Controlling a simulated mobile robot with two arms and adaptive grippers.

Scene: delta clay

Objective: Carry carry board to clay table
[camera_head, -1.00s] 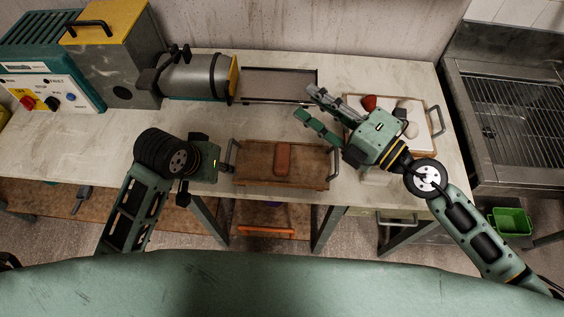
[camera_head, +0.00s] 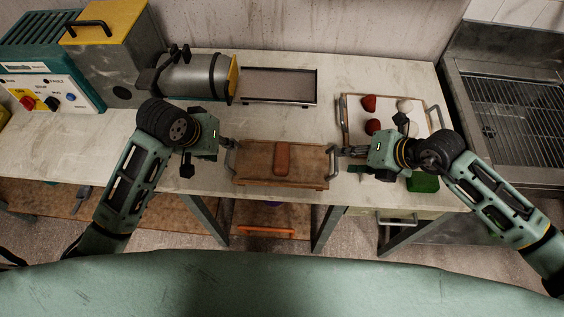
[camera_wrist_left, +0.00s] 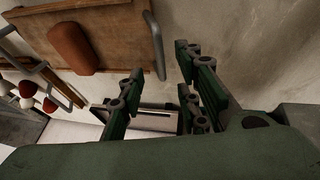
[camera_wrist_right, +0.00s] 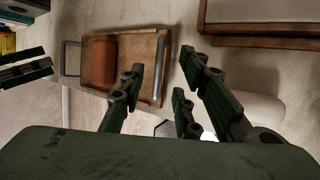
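The carry board (camera_head: 250,178), a wooden tray with a grey handle at each end, sits on the pale worktop near its front edge. An orange-brown clay block (camera_head: 282,158) lies on it. My left gripper (camera_head: 229,146) is at the left handle; in the left wrist view its fingers are open, with that handle (camera_wrist_left: 155,45) just beyond them. My right gripper (camera_head: 345,152) is at the right handle; in the right wrist view its fingers are open and the handle (camera_wrist_right: 163,72) shows between and beyond the fingertips. Neither gripper is closed on a handle.
Another handled tray (camera_head: 346,118) with red and white lumps stands behind my right gripper. A dark shallow tray (camera_head: 278,86) is at the back beside a grey cylindrical machine (camera_head: 195,75). A green block (camera_head: 424,183) is at the front right. A metal-grated sink (camera_head: 520,105) is at the right.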

